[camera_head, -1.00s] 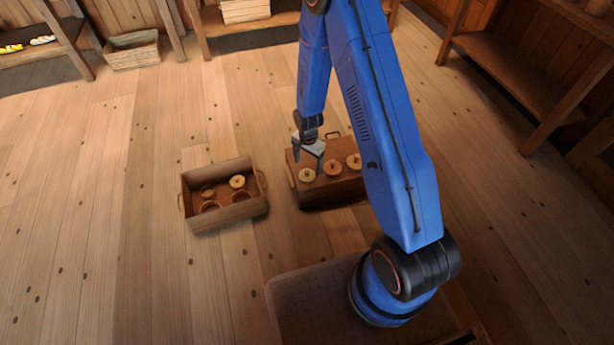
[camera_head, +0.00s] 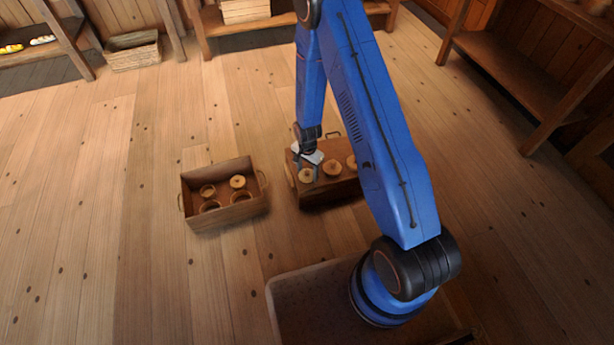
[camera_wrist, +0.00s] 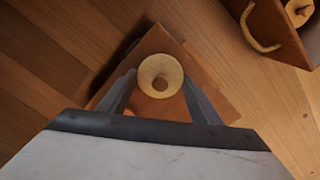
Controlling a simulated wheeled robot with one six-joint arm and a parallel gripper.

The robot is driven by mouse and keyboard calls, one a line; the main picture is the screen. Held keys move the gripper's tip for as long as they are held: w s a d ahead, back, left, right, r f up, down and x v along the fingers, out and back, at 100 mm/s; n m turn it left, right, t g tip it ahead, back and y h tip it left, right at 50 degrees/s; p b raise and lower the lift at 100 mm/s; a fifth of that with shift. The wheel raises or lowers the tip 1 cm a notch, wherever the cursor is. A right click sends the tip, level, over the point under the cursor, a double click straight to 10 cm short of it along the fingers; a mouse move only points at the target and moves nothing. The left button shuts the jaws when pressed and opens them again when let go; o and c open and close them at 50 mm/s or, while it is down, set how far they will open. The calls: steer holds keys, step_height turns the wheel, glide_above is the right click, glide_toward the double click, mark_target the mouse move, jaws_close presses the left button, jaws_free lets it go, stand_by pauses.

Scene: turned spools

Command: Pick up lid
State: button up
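A round, pale wooden lid (camera_wrist: 160,76) with a small central knob lies on a brown wooden box. In the head view, this lid (camera_head: 306,175) is the leftmost of a row of lids on the box (camera_head: 328,190). My gripper (camera_head: 314,171) is above that lid, pointing down. In the wrist view, the fingers of my gripper (camera_wrist: 160,80) are apart, one on each side of the lid. I cannot tell whether they touch it. Two more lids (camera_head: 332,168) (camera_head: 352,162) lie to the right, the last partly near my arm.
A wooden crate (camera_head: 233,214) stands left of the box. It holds several turned pieces, one topped by a pale lid (camera_head: 238,182). The crate's handle (camera_wrist: 262,44) shows in the wrist view. Shelves (camera_head: 520,80) stand along the walls. The floor left of the crate is clear.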

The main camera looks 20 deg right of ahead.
steer(key=c, duration=0.4)
steer(key=shift+c, duration=0.2)
